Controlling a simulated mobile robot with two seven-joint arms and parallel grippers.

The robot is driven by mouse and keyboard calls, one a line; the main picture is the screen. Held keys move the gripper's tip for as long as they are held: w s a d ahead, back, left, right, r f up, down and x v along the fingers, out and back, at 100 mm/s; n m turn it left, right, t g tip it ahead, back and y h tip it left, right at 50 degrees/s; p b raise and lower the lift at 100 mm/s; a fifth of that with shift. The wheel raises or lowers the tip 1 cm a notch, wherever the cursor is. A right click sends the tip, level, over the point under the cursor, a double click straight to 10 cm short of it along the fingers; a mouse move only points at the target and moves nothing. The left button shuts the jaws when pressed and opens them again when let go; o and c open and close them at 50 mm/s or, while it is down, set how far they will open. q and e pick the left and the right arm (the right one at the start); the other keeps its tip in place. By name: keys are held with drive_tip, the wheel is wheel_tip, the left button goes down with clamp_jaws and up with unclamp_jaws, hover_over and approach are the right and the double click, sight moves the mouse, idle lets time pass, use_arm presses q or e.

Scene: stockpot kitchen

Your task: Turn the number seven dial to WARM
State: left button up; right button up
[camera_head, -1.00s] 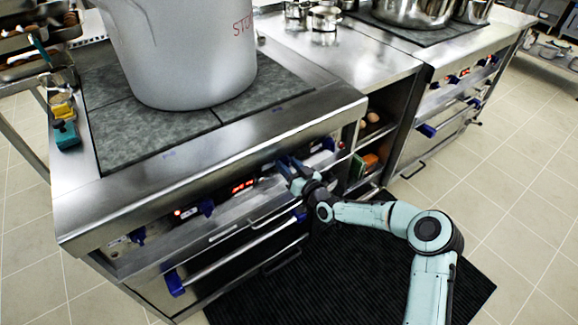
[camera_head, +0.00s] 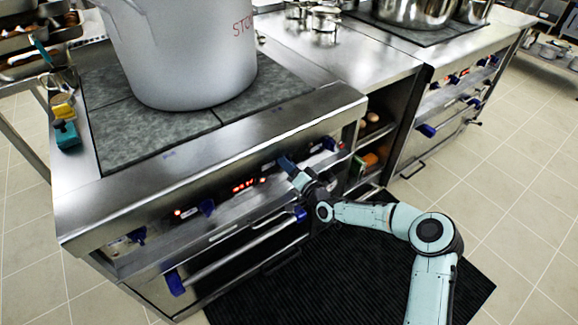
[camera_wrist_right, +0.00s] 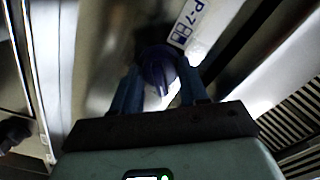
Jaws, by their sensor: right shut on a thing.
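The number seven dial is a dark blue knob (camera_wrist_right: 158,68) in the right wrist view, beside a white label that reads P-7. My right gripper (camera_wrist_right: 160,88) has its two blue fingers on either side of this knob and is shut on it. In the head view my right gripper (camera_head: 287,164) is at the front panel of the near stove, and its fingers hide most of the dial there. The dial's setting marks are too dark and small to read. My left gripper is in neither view.
Other blue knobs sit on the same panel, one to the left (camera_head: 207,207) and one to the right (camera_head: 329,143). A red lit display (camera_head: 244,185) is left of my gripper. A large grey stockpot (camera_head: 185,50) stands on the stove. An oven handle bar (camera_head: 240,252) runs below the panel.

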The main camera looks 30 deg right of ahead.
idle(0.3)
drive_tip(key=o, duration=1.1)
drive_tip(key=shift+c, duration=0.2)
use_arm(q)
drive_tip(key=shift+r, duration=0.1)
use_arm(e)
drive_tip(key=shift+s, duration=0.15)
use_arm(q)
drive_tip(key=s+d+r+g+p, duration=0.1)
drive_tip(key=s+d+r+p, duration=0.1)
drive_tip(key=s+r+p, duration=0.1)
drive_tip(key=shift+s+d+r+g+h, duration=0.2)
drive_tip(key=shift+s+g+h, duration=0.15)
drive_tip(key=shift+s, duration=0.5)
use_arm(e)
drive_tip(key=s+d, duration=0.1)
drive_tip(key=s, duration=1.2)
